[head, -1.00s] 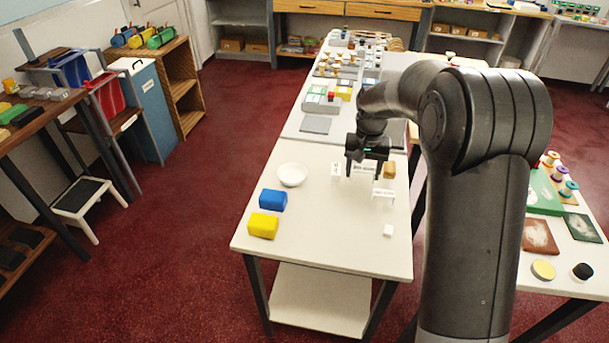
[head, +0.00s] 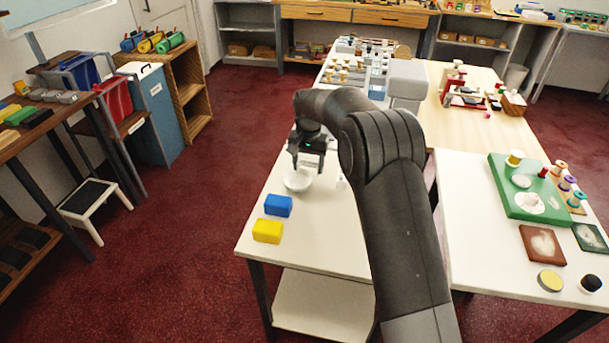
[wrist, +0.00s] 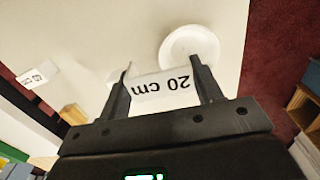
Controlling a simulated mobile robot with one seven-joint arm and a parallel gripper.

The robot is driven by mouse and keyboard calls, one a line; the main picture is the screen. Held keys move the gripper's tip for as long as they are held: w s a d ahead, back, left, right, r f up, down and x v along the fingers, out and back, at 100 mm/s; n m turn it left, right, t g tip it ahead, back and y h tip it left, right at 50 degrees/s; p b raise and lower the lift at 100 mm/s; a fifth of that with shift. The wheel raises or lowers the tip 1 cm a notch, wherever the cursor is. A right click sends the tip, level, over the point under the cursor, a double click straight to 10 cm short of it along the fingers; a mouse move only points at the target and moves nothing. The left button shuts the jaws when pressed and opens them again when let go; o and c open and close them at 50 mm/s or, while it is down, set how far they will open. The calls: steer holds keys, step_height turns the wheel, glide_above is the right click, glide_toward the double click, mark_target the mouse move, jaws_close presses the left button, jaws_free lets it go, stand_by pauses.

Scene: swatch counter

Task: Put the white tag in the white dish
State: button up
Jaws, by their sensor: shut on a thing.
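The white tag (wrist: 162,88), printed "20 cm", is held between the two fingers of my gripper (wrist: 160,76) in the wrist view. My gripper (head: 307,167) shows in the head view, pointing down just over the white dish (head: 297,183). The tag is hard to make out in that view. The round white dish (wrist: 190,41) also shows in the wrist view, beyond the tag and partly behind the right finger. It looks empty where I can see it. I cannot tell how high the tag is above the table.
A blue block (head: 278,205) and a yellow block (head: 267,231) lie on the table in front of the dish. Another printed white tag (wrist: 36,75) and a tan block (wrist: 73,113) show in the wrist view. My arm hides the table's right part in the head view.

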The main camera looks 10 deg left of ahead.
mark_target(305, 188)
steer(key=shift+a+f, duration=0.4)
steer(key=shift+a, duration=0.15)
steer(key=shift+f, duration=1.9)
steer(key=shift+f, duration=0.15)
steer(key=shift+f, duration=0.5)
steer(key=o, duration=0.9)
steer(key=shift+o, duration=0.2)
steer(key=shift+r, duration=0.1)
step_height(305, 188, up, 13)
steer(key=shift+r, duration=0.1)
steer(key=shift+d, duration=0.1)
